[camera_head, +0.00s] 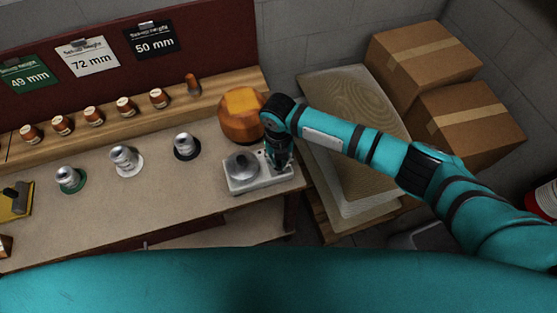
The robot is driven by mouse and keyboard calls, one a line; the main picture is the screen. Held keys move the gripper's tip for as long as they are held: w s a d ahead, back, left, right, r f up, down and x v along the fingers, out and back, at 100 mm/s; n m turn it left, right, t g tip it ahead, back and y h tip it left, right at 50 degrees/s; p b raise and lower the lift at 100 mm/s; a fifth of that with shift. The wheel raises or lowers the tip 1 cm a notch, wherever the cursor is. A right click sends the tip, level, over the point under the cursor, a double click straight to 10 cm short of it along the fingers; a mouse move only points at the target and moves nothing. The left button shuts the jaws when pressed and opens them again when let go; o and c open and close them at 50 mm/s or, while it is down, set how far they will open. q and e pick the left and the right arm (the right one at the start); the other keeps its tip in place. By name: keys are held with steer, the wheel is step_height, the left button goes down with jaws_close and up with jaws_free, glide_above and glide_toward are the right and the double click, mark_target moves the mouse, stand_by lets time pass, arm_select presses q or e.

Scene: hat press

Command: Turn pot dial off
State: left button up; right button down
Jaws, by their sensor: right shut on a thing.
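A small silver pot (242,166) sits on a white hot-plate base (259,181) near the right end of the workbench. My right gripper (279,167) points down at the right part of this base, beside the pot. Its fingers are shut at the spot where the dial would be. The dial itself is hidden behind the fingers, so I cannot see its setting. My left gripper is not in view.
An orange-brown rounded block (241,115) stands just behind the pot. Several silver cups on discs (124,160) line the bench (110,205) to the left. A shelf (215,100) holds small labelled spools. Cardboard boxes (423,61) and stacked sheets (352,107) are at the right.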

mark_target(278, 162)
steer(key=shift+w+n+b, duration=0.1)
steer(key=shift+n+b, duration=0.2)
steer(key=shift+n, duration=0.6)
steer(key=shift+r, duration=0.1)
steer(key=c, duration=1.4)
jaws_free()
steer(key=shift+o, duration=0.2)
step_height(278, 162, up, 12)
